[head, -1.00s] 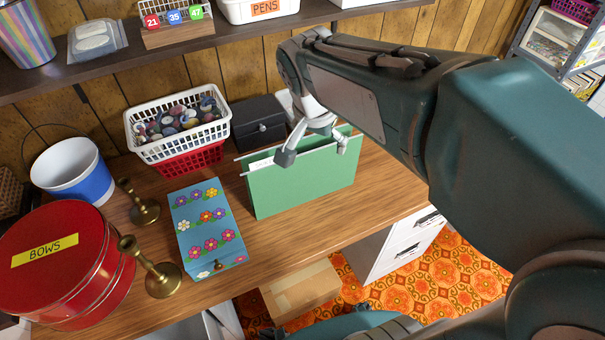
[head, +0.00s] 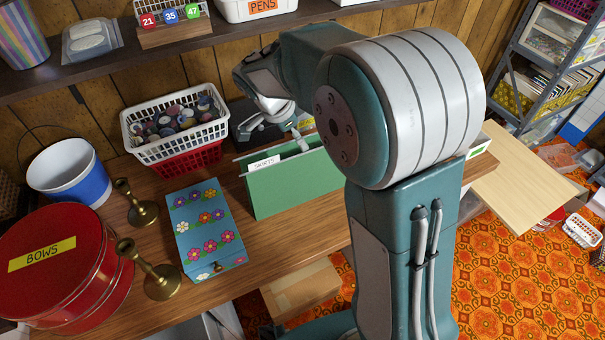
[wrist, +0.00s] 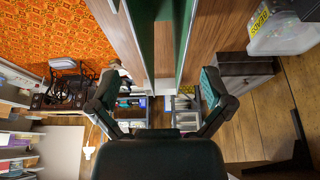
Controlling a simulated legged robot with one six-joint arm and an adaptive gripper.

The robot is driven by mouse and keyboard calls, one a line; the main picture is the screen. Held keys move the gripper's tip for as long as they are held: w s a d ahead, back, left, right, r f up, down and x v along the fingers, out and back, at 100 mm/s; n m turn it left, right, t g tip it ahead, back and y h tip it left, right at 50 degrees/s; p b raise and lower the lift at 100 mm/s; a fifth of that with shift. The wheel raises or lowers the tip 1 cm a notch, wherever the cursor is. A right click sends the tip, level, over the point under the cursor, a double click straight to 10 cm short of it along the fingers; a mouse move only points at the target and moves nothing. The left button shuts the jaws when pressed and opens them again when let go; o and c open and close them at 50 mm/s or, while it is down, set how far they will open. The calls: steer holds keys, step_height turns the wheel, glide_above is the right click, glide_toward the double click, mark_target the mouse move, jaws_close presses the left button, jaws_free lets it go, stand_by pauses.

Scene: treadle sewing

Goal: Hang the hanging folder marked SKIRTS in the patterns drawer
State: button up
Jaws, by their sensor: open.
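The green hanging folder (head: 290,185) stands upright on the wooden worktop, with a white tab reading SKIRTS (head: 265,163) at its upper left. My gripper (head: 272,130) is open just above and behind the folder's top edge, with nothing held that I can see. In the wrist view my two fingers (wrist: 160,92) are spread wide, and green folder panels (wrist: 185,40) run between them toward the top of the picture. My arm hides the folder's right end. I cannot identify the patterns drawer; a pale open box edge (head: 482,150) shows right of my arm.
A flowered blue box (head: 207,228), brass candlesticks (head: 160,275) and a red BOWS tin (head: 65,265) stand left of the folder. A white basket (head: 175,130) and a dark box are behind. A light wood panel (head: 525,185) and grey shelving (head: 545,75) are at right.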

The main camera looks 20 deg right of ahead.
mark_target(303, 170)
steer(key=x, duration=0.7)
steer(key=shift+w+a, duration=0.2)
steer(key=shift+c, duration=0.3)
steer(key=shift+f, duration=0.1)
steer(key=c, duration=1.2)
